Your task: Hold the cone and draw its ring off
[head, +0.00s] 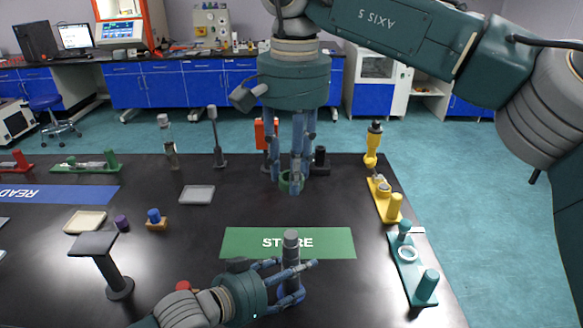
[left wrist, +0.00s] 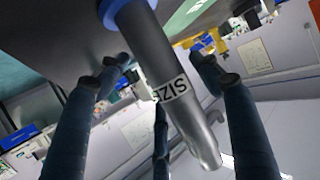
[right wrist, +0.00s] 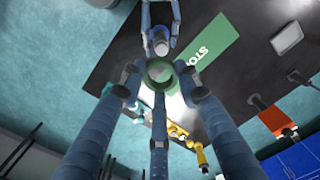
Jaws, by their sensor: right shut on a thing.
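The cone (head: 291,247) is a grey tapered rod that stands upright in front of the green mat. It also shows in the left wrist view (left wrist: 172,85), with dark "SIZE" lettering and a blue band near its base. My left gripper (head: 288,272) has its fingers spread around the cone, with gaps visible at its sides. My right gripper (head: 291,180) points down and is shut on a green ring (head: 284,183), which also shows in the right wrist view (right wrist: 160,70). The ring is above the cone and clear of it. The cone's base is partly hidden by my left fingers.
The green "STORE" mat (head: 240,242) lies behind the cone. A grey-topped stand (head: 93,243) is left of my left gripper. A teal-based fixture (head: 408,270) and a yellow one (head: 383,193) line the right edge. A pale tray (head: 197,194) lies behind the mat.

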